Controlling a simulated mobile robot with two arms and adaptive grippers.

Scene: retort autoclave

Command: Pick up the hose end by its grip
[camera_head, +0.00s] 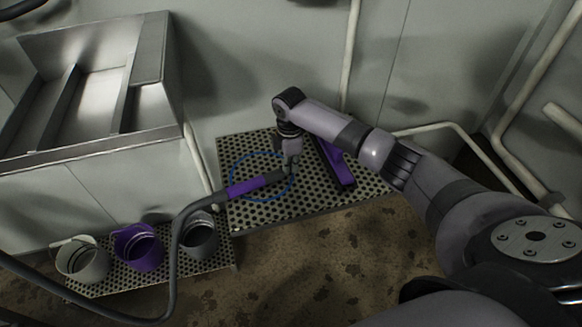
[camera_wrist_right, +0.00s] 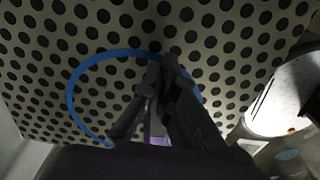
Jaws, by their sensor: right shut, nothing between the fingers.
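The hose end's purple grip (camera_head: 247,187) lies on the perforated metal platform (camera_head: 310,200), with its dark tip pointing right. The grey hose (camera_head: 176,250) runs from it down and to the left. A thin blue ring (camera_head: 233,172) lies around the grip area; it also shows in the right wrist view (camera_wrist_right: 72,92). My right gripper (camera_head: 290,168) is over the platform by the tip, right of the purple grip. In the right wrist view its fingers (camera_wrist_right: 165,65) are shut and empty, partly hiding a purple patch (camera_wrist_right: 156,139). My left gripper is not in view.
A long purple object (camera_head: 337,165) lies on the platform right of my gripper. White (camera_head: 82,262), purple (camera_head: 138,250) and grey (camera_head: 200,236) buckets stand at the lower left. A steel sink (camera_head: 95,85) is at the upper left. Pipes run along the walls.

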